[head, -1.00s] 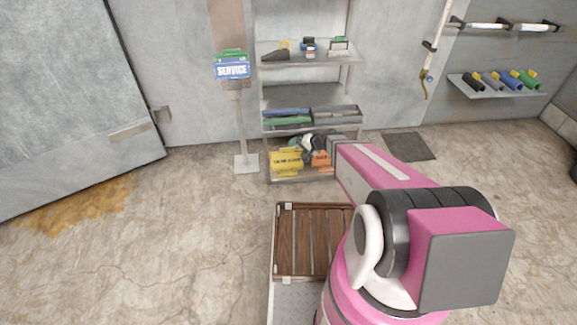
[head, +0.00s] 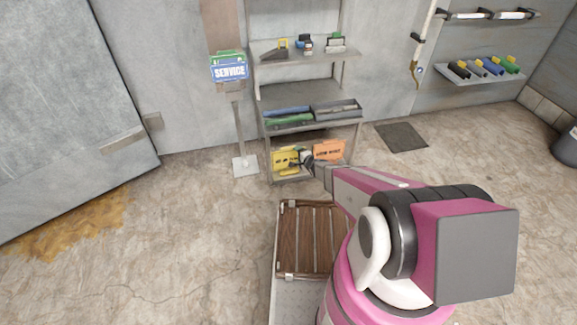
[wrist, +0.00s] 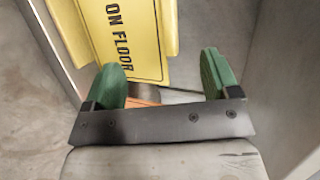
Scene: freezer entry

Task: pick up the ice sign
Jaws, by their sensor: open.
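The yellow sign (head: 284,163) stands on the bottom shelf of the metal rack, at its left. In the wrist view the yellow sign (wrist: 118,38) fills the upper left and reads "ON FLOOR"; its upper lettering is out of frame. My gripper (head: 304,159) is at the bottom shelf, in front of the yellow sign's right part. In the wrist view my gripper (wrist: 160,78) has its green fingers spread and empty. The sign's lower end lies just beyond and partly between the fingertips. I cannot tell whether they touch.
An orange sign (head: 330,150) stands to the right on the same shelf. The rack (head: 310,93) has shelves above holding bins and small items. A service sign stand (head: 238,130) is left of the rack. A wooden-slatted platform (head: 308,235) lies in front.

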